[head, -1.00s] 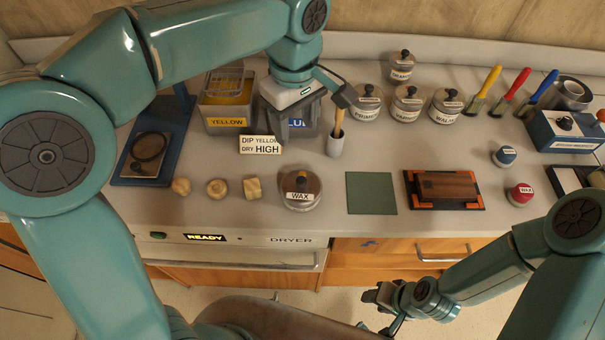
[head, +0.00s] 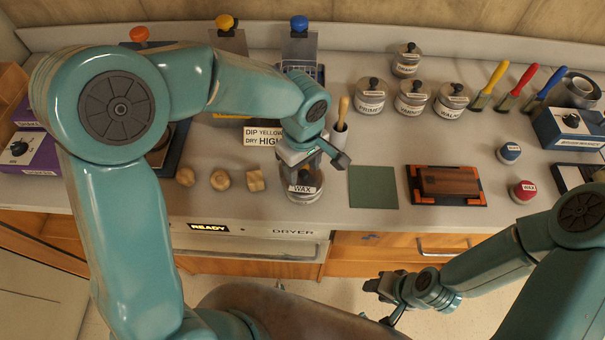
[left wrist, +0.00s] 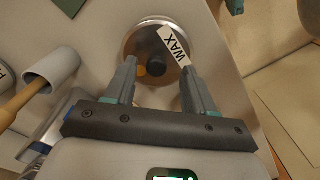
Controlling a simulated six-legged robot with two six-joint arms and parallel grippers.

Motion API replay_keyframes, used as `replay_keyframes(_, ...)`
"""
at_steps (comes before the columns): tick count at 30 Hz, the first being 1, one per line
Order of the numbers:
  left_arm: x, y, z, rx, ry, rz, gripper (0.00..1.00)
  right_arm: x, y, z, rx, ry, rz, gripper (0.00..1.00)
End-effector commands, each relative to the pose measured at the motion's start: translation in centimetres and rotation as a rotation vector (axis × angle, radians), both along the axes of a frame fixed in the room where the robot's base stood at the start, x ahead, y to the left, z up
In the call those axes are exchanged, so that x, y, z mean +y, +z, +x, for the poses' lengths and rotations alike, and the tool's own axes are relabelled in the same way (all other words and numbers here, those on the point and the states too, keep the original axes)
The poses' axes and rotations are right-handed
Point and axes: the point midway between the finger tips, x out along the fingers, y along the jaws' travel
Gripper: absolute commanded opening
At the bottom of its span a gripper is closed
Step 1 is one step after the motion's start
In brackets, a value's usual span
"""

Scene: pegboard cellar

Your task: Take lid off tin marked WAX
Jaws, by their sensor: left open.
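The tin marked WAX (head: 305,199) stands near the front edge of the bench, partly hidden under my left gripper (head: 315,172). In the left wrist view the round metal lid (left wrist: 143,38) is on the tin, with the WAX label across its edge. A dark knob (left wrist: 156,68) shows between my left fingers (left wrist: 159,72). The fingers are open, one on each side of the knob, with gaps beside it. Whether they are level with the knob I cannot tell. My right gripper (head: 386,296) hangs in front of the drawers, away from the tin; its jaw state is unclear.
Wooden pieces (head: 220,180) lie left of the tin. A green mat (head: 373,187) is to its right, then a black-and-orange tray (head: 413,197). A cup with a wooden-handled tool (head: 339,138) stands behind. Several knobbed tins (head: 412,100) stand farther back.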

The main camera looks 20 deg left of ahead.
Motion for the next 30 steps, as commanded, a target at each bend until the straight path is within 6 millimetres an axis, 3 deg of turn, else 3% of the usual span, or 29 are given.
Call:
replay_keyframes(3, 0.05, -1.13, 0.1, 0.002, 0.0, 0.001, 0.54, 0.0, 0.15, 0.02, 0.0, 0.0, 0.0, 0.43)
replay_keyframes(10, 0.04, -1.28, 0.14, -0.001, 0.0, -0.001, 0.54, -0.01, 0.1, 0.01, 0.0, 0.0, 0.0, 0.43)
replay_keyframes(15, 0.04, -1.28, 0.12, 0.0, 0.0, 0.0, 0.0, -0.01, 0.1, 0.01, 0.0, 0.0, 0.0, 0.43)
replay_keyframes(30, -0.01, -0.49, 0.2, -0.003, 0.0, -0.001, 0.0, -0.01, 0.0, 0.01, 0.0, -0.001, 0.0, 0.43)
